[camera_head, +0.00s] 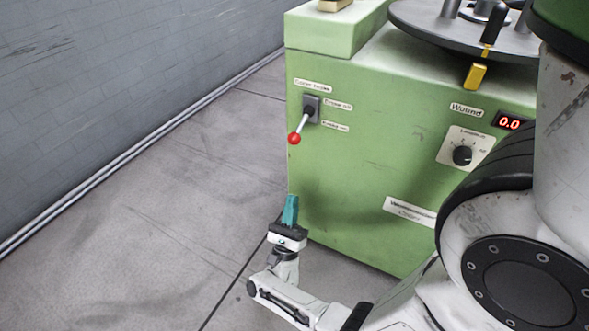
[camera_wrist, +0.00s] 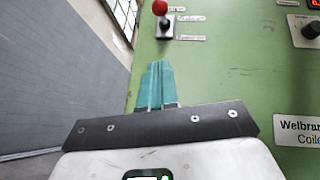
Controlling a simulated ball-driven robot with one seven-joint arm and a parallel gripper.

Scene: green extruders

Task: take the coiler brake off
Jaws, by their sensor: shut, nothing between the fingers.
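The coiler brake lever has a red ball knob (camera_head: 294,138) on a pale rod and a dark switch plate (camera_head: 311,108) on the green cabinet's front. In the head view the rod slants down and left from the plate. The red knob also shows at the top of the wrist view (camera_wrist: 160,7), with the plate just below it. My gripper (camera_head: 291,205) has teal fingers, shut and empty. It is below the lever, near the cabinet's left front edge, and apart from the knob. In the wrist view the fingers (camera_wrist: 155,84) point up toward the lever.
The green cabinet (camera_head: 380,170) carries labels, a round dial (camera_head: 462,155) and a red display (camera_head: 510,123) reading 0.0. A dark turntable (camera_head: 440,25) with a yellow block (camera_head: 475,76) is on top. Open floor (camera_head: 150,230) and a grey wall (camera_head: 120,70) lie to the left.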

